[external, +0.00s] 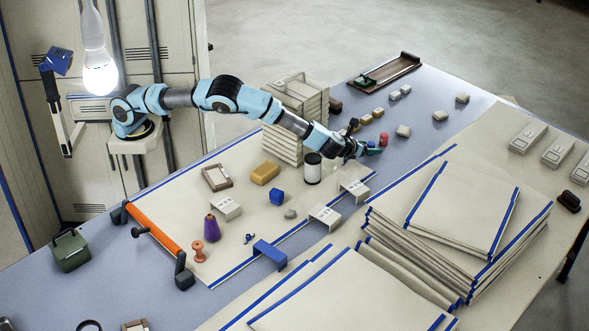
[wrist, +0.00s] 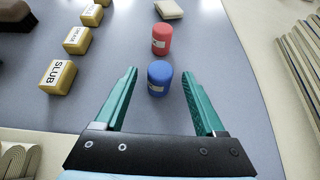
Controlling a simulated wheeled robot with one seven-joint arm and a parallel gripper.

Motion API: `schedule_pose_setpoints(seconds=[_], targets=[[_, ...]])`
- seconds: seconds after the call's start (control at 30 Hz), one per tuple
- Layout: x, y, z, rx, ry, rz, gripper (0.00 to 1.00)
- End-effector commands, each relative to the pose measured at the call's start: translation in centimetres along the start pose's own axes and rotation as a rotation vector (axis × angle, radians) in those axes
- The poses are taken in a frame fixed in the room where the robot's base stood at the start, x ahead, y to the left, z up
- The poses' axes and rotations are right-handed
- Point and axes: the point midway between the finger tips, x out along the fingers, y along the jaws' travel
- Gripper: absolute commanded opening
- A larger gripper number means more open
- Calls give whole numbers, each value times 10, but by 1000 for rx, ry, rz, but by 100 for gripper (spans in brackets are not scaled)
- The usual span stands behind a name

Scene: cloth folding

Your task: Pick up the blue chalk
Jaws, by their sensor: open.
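The blue chalk, a short upright blue cylinder with a small pale label, stands on the blue-grey table in the wrist view (wrist: 159,78). My gripper (wrist: 159,74) is open, with one green finger on each side of the blue chalk. The fingertips reach about level with it, with a visible gap on both sides, and nothing is held. A similar red cylinder (wrist: 161,39) stands just beyond it. In the external view my gripper (external: 369,148) is low at the far side of the table, and the red cylinder (external: 383,139) is beside it. There the blue chalk is hard to tell from the fingers.
Yellow labelled blocks, one reading SLUB (wrist: 58,77), stand in a row to the left in the wrist view. A pale block (wrist: 168,9) lies beyond the red cylinder. In the external view, a mesh cylinder (external: 313,168) and a cloth stack (external: 297,105) stand near my arm.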

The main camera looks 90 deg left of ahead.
Motion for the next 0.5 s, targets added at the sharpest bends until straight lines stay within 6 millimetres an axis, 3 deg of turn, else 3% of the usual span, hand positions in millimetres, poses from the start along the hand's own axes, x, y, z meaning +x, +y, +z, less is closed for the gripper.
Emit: schedule_pose_setpoints(seconds=[0.23,0.5], targets=[[1,0,0,1,0,0,71],[1,0,0,1,0,0,40]])
